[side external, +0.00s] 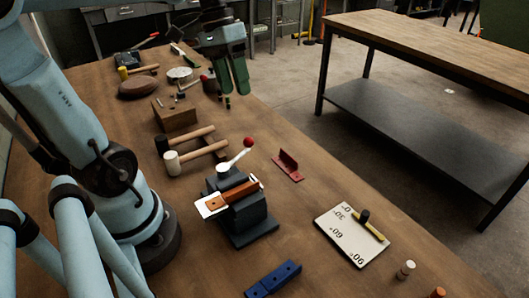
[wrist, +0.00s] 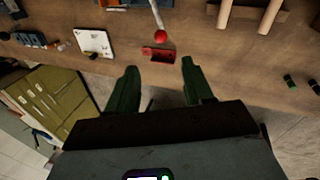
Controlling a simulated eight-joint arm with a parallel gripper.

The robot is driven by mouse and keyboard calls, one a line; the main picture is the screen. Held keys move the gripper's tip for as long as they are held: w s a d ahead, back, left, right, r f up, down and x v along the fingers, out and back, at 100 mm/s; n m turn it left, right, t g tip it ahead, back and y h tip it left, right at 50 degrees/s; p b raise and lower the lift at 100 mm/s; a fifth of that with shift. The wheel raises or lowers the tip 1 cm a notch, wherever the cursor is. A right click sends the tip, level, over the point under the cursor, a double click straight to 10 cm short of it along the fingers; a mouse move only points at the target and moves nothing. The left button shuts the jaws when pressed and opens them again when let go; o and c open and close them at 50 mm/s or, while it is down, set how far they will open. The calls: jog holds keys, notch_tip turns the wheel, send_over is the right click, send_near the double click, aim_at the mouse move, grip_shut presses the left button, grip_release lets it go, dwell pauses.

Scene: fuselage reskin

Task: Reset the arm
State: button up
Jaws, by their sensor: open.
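My gripper (side external: 235,92) hangs at the upper middle of the side view, high over the bench's right-hand edge. Its two green fingers point down. In the wrist view my gripper (wrist: 158,67) has its fingers wide apart with nothing between them. The fingertips appear just short of the bench edge and the red angle bracket (wrist: 158,54). My gripper is apart from every object on the bench.
The wooden bench (side external: 300,223) holds a grey clamp fixture (side external: 240,214) with a red-ball lever (side external: 248,142), two mallets (side external: 195,158), a wooden block (side external: 176,117), a white numbered board (side external: 341,240) and a blue part (side external: 273,279). A second table (side external: 440,50) stands across open floor.

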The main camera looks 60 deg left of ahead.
jog(key=w+d+f+m+t+y, duration=0.1)
jog(key=d+f+m+t+y, duration=0.1)
jog(key=d+f+t, duration=0.4)
jog(key=d+y, duration=0.1)
jog(key=d, duration=0.2)
jog(key=shift+w+f+y, duration=0.2)
jog(key=shift+y, duration=0.1)
dwell(0.5)
